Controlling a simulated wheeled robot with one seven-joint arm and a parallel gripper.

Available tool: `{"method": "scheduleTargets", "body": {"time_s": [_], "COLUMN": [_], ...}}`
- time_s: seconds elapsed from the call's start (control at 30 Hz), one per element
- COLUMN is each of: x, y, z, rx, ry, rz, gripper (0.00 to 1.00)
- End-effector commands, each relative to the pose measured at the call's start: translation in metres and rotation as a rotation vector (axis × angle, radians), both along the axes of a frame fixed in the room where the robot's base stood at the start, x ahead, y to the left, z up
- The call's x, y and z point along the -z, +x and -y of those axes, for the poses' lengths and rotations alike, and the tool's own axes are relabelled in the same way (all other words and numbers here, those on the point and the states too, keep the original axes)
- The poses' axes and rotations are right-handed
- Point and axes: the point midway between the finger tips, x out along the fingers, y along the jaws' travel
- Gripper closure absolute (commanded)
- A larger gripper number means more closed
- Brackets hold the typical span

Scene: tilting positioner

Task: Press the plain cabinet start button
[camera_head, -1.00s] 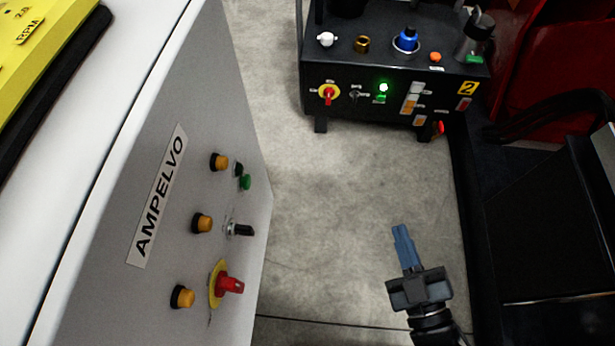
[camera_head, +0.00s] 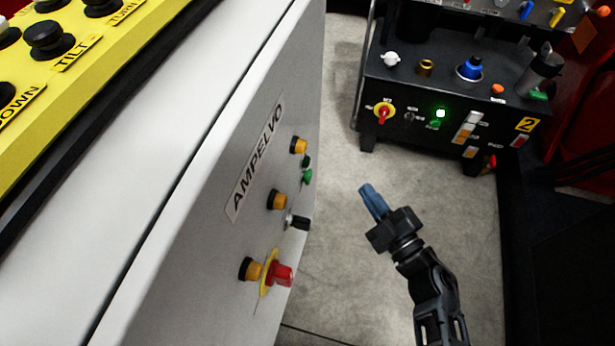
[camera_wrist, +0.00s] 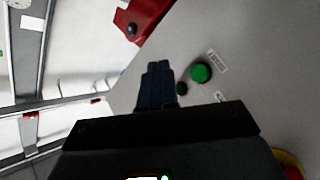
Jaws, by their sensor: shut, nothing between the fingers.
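The plain grey cabinet (camera_head: 215,235), labelled AMPELVO, stands at left in the head view. Its front carries a green button (camera_head: 307,177) near the far edge, with a small dark button (camera_head: 306,161) just above. The green button (camera_wrist: 201,73) also shows in the wrist view, right of the fingers, beside a small label. My gripper (camera_head: 369,190) is shut and empty, its blue fingers pointing up and left. It is apart from the cabinet, to the right of the green button in the head view.
Amber buttons (camera_head: 277,199), a black selector (camera_head: 299,222) and a red knob on a yellow plate (camera_head: 281,274) share the cabinet face. A black machine (camera_head: 455,125) with a lit green button stands behind. A yellow control panel (camera_head: 75,85) is at upper left. Grey floor (camera_head: 340,260) between is clear.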

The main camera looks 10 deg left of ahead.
Motion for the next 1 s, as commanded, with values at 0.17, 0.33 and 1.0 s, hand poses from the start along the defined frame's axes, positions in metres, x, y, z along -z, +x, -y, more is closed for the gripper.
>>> {"method": "scheduleTargets", "body": {"time_s": [0.17, 0.33, 1.0], "x": [0.000, 0.002, 0.000], "y": [0.000, 0.000, 0.002], "z": [-0.001, -0.012, -0.084], "rx": [0.001, -0.002, 0.000], "ry": [0.001, 0.001, 0.001], "rz": [0.001, 0.001, 0.001], "gripper": [1.00, 1.00, 1.00]}}
